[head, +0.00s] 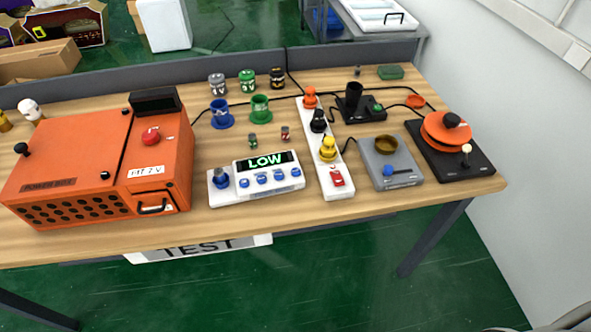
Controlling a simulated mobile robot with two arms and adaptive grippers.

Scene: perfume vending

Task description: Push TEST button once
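A white sign with the dark word TEST (200,246) shows below the table's front edge, its upper part hidden by the tabletop. A white control box (256,183) sits near the front middle of the table. Its dark display (266,162) reads LOW in green. A blue knob (221,179) is at its left end, and several blue buttons (262,179) run along its front. I cannot read any labels by these buttons. Neither of my grippers is in view.
An orange power box (80,165) with a red button (151,137) fills the left. A white strip (318,130) with plugs and a red switch (337,179), a grey device (391,165) and an orange-topped black device (450,145) stand right. Cups and jars stand behind. A wall borders the right.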

